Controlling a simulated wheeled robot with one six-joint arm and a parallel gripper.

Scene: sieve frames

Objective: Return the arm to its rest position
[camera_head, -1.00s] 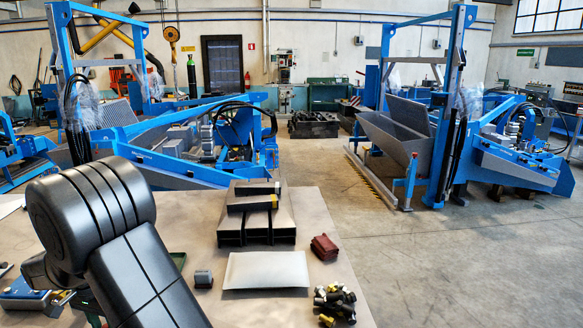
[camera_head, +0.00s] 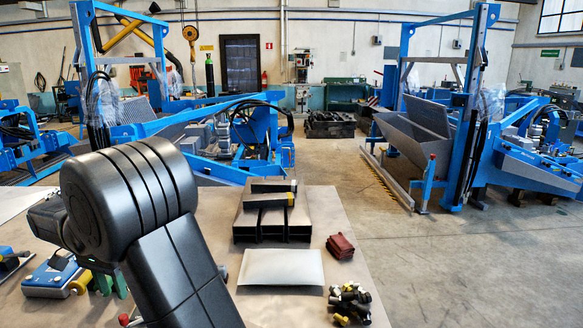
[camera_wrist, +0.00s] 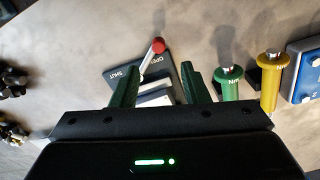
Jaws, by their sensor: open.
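My arm (camera_head: 150,215) rises bent at the left front in the head view and hides my gripper there. In the wrist view my gripper (camera_wrist: 160,70) is open, its two green fingers apart with nothing held between them. Below and beyond the fingers is a dark plate (camera_wrist: 187,75) marked OPEN and SHUT, with a red-knobbed lever (camera_wrist: 157,46). I cannot tell how far the fingers are above it.
On the bench (camera_head: 345,305) stand grey channels (camera_head: 272,217), a pale sheet (camera_head: 281,268), a dark red block (camera_head: 340,246) and a bolt pile (camera_head: 350,303). Green (camera_wrist: 229,82) and yellow (camera_wrist: 270,82) tools stand right of my fingers, beside a blue box (camera_wrist: 306,70).

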